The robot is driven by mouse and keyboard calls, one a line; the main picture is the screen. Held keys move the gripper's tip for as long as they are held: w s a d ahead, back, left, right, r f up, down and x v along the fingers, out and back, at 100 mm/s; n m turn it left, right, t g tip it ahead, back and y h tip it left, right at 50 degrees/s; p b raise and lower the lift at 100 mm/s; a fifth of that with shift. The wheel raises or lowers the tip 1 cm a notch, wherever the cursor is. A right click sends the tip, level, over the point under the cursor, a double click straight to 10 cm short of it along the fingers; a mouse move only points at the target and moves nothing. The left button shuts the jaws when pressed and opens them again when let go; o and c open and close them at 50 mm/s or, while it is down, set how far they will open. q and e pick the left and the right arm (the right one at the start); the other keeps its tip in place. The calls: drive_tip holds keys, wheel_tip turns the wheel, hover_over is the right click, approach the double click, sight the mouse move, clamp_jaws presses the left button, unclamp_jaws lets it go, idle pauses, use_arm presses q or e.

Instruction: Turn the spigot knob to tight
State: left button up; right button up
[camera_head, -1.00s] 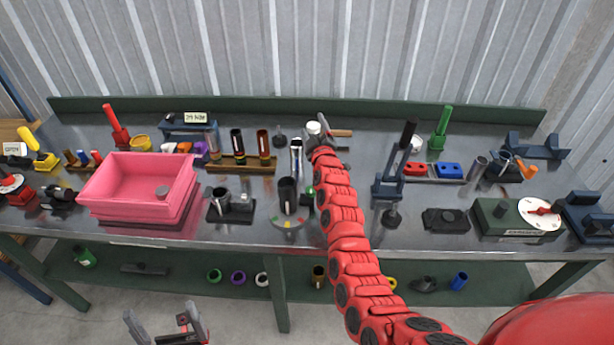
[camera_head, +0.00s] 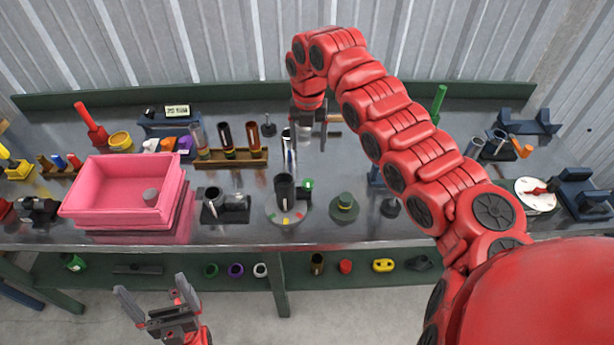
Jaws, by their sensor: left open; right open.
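A dark upright cylinder (camera_head: 284,187) stands on a round grey base (camera_head: 273,215) with red, yellow and green marks on its front edge. A small green part (camera_head: 307,185) sits at its right side. I cannot tell for certain which part is the spigot knob. My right gripper (camera_head: 308,138) hangs pointing down behind this fixture, above the back half of the bench, with its fingers apart and nothing seen between them. A chrome cylinder (camera_head: 289,157) stands close by its left finger. My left gripper (camera_head: 156,292) is open and empty in front of the bench, below the bench top.
A pink bin (camera_head: 120,190) stands on the left. A dark clamp block (camera_head: 225,207) is left of the fixture; a dark green round piece (camera_head: 344,207) is right of it. A wooden rack (camera_head: 232,160) holds tubes behind. My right arm hides much of the right side.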

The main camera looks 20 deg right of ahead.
sight(308, 183)
wheel_tip(308, 183, down, 14)
drive_tip(key=p, duration=0.4)
drive_tip(key=shift+a, duration=0.1)
drive_tip(key=shift+f, duration=0.65)
clamp_jaws()
